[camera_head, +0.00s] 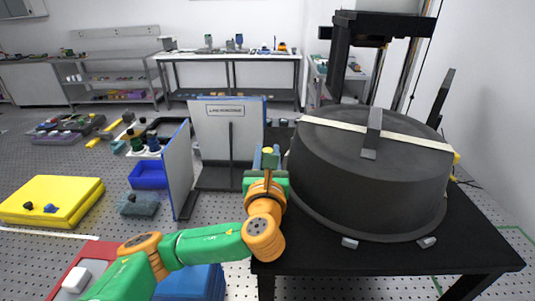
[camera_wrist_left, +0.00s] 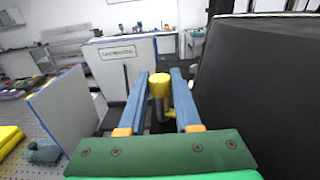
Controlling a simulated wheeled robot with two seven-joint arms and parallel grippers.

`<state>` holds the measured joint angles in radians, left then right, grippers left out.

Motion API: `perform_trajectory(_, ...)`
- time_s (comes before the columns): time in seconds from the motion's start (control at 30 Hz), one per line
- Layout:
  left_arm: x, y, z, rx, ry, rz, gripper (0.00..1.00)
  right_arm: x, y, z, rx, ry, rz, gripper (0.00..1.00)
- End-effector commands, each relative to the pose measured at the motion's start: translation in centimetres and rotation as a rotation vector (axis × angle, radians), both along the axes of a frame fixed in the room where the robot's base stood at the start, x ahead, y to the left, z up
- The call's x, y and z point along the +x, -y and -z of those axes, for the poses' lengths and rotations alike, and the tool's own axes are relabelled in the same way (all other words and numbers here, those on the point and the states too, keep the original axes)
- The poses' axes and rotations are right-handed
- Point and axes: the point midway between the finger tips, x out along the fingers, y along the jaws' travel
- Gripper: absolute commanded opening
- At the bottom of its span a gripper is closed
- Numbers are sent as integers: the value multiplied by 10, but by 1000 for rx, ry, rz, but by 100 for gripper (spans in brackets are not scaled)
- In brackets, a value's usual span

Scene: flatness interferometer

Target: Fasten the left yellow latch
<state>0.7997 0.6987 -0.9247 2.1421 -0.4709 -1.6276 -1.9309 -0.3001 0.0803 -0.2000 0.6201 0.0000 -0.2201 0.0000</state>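The left yellow latch (camera_head: 267,151) is at the left side of the big dark round housing (camera_head: 365,185). In the left wrist view its yellow knob (camera_wrist_left: 159,85) stands upright on a stem, between the two blue fingers of my left gripper (camera_wrist_left: 160,78). The fingers are apart, one on each side of the knob; firm contact is not visible. In the head view my left gripper (camera_head: 267,160) is beside the housing's left wall. Another yellow part (camera_head: 456,158) shows at the housing's right edge. My right gripper is not in view.
White panels (camera_head: 228,135) stand left of my gripper. A workbench is at the back.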

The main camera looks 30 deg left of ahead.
Motion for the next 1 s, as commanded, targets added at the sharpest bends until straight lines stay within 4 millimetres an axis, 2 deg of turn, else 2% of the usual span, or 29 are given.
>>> perform_trajectory(0.03, 0, -1, -4, 0, 10, -2, 43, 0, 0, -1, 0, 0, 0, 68)
perform_trajectory(0.1, 0, -1, -3, 1, 9, -1, 62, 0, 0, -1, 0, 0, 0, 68)
perform_trajectory(0.43, -4, 2, 0, -1, 5, 2, 62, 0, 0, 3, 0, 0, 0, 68)
perform_trajectory(0.73, -54, 28, 1, -2, 7, 4, 62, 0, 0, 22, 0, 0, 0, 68)
perform_trajectory(0.83, -61, 31, 0, -1, 5, 1, 62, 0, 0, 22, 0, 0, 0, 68)
perform_trajectory(1.0, -62, 31, -1, 0, 4, -1, 62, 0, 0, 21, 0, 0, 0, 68)
